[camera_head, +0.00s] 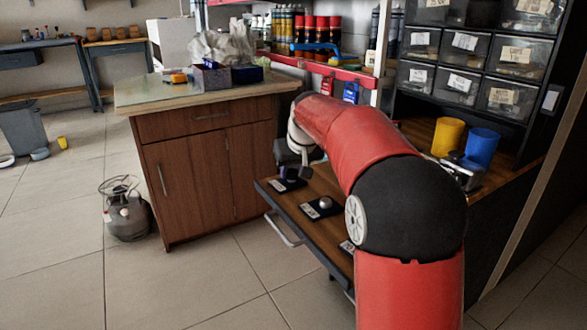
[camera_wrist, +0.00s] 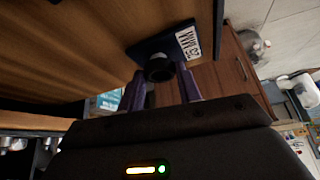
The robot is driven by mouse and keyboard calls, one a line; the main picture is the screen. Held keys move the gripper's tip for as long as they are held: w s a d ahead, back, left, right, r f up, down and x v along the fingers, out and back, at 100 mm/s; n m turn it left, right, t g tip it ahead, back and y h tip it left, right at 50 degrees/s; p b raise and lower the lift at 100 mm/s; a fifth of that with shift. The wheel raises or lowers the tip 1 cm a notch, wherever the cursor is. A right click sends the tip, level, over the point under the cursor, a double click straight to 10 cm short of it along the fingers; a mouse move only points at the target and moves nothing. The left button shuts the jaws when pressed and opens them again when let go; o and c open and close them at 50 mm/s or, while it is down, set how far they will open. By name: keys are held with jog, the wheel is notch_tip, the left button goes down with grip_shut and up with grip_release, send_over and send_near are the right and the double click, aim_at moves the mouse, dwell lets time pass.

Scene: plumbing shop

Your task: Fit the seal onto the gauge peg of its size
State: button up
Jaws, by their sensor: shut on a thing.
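My gripper (camera_wrist: 160,76), with purple fingers, is shut on the dark round seal (camera_wrist: 159,69) in the wrist view. The seal is in front of a dark gauge plate (camera_wrist: 152,45) with a white printed label; I cannot tell whether it touches the plate or surrounds a peg. In the head view my gripper (camera_head: 291,171) is over the far plate (camera_head: 284,186) on the pulled-out board. A second plate (camera_head: 313,211) carries a rounded metal peg (camera_head: 325,202). A third plate (camera_head: 347,247) is partly hidden by my arm.
A wooden cabinet (camera_head: 205,165) with tissues and boxes on top stands left of the board. A yellow cup (camera_head: 447,136) and a blue cup (camera_head: 481,148) stand to the right, below the parts bins (camera_head: 459,82). A gas cylinder (camera_head: 126,212) stands on the floor.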

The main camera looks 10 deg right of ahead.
aim_at(290, 169)
jog(key=shift+r, duration=0.25)
jog(key=shift+r+p, duration=0.5)
jog(key=shift+p, duration=0.2)
jog(key=shift+r+p, duration=0.2)
jog(key=shift+p, duration=0.15)
dwell(0.8)
jog(key=shift+r+p, duration=0.45)
jog(key=shift+r, duration=0.05)
jog(key=shift+r, duration=0.15)
dwell(0.5)
dwell(0.3)
jog(key=o, duration=0.6)
jog(key=shift+o, duration=0.2)
jog(key=shift+p, duration=0.3)
